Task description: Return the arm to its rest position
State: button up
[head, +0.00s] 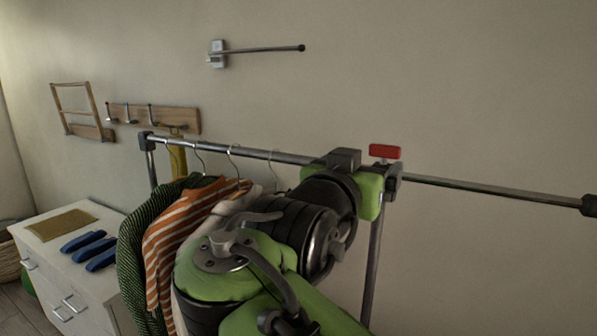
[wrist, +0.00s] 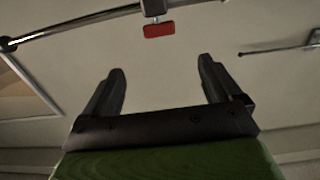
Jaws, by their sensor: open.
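Clothes on hangers, including an orange striped garment (head: 172,240) and a dark green one (head: 135,250), hang left of my arm. A white dresser (head: 50,262) stands at the left. A hook board (head: 180,120) and a wall rod (head: 265,49) are on the wall.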

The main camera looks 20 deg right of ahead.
jog(key=s+a+f+n+g+y, duration=0.2)
jog(key=s+a+f+n+y, duration=0.1)
jog(key=f, duration=0.7)
jog(key=s+a+f+n+g+y, duration=0.2)
jog(key=s+a+f+n+y, duration=0.1)
jog(key=s+f+y, duration=0.3)
jog(key=s+a+f+n+g+y, duration=0.2)
jog(key=s+f, duration=0.6)
jog(key=f, duration=0.5)
jog(key=a+n+y, duration=0.1)
jog(key=a+y, duration=0.1)
jog(key=shift+s+a+f+n+y, duration=0.2)
jog(key=shift+s+f+n+y, duration=0.1)
jog(key=shift+f+n, duration=0.1)
jog(key=shift+w, duration=0.1)
